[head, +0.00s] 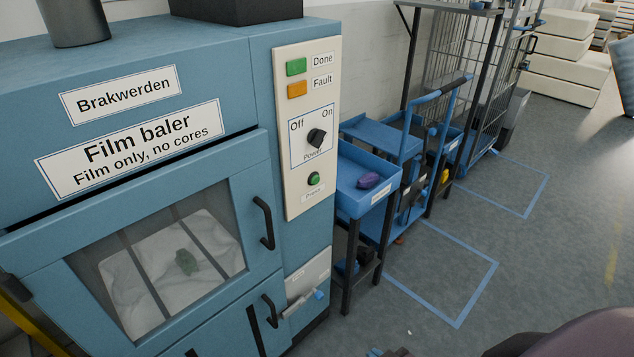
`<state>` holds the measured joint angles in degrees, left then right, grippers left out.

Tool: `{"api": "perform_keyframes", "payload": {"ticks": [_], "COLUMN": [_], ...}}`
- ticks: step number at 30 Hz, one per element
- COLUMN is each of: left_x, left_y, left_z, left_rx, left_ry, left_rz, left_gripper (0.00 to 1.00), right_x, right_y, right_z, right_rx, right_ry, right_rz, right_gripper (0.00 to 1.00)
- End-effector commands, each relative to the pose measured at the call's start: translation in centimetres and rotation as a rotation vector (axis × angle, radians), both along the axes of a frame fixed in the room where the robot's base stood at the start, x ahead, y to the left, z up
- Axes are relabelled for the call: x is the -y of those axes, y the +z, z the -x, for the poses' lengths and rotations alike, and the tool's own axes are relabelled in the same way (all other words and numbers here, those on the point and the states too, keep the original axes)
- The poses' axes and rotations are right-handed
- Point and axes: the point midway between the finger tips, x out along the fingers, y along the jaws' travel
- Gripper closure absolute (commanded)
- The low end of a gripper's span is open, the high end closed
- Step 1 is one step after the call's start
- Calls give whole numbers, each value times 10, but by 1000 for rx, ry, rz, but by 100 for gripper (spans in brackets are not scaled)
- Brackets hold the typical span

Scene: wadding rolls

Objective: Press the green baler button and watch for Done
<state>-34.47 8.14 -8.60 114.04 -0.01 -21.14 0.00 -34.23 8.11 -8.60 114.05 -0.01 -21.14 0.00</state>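The blue film baler (225,70) fills the left of the head view. Its cream control panel (285,190) faces right of the door. The round green button (314,179) sits low on the panel above a small label. The green Done indicator (296,66) is at the top, with the orange Fault indicator (297,90) below it. I cannot tell whether either is lit. The black power knob (316,137) sits between the Off and On marks; it seems turned toward On. The baler door (257,185) looks shut, with pale film and a green piece behind its window. Neither gripper is visible.
A wire cage (483,75) and white stacked blocks (560,55) are farther back. Blue-taped floor squares (458,326) lie on open grey floor at right.

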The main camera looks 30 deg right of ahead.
Motion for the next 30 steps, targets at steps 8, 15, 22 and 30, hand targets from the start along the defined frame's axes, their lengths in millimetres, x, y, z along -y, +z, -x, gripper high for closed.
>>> {"api": "perform_keyframes", "payload": {"ticks": [8, 15, 22, 30], "left_x": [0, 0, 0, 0], "left_y": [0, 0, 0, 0], "left_z": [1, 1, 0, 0], "left_rx": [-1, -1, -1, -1], "left_ry": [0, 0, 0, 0], "left_rz": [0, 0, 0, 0], "left_gripper": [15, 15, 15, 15], "right_x": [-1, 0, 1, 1], "right_y": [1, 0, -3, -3], "right_z": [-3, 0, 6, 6], "right_rx": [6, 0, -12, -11], "right_ry": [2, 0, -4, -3], "right_rz": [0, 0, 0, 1], "right_gripper": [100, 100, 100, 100]}}
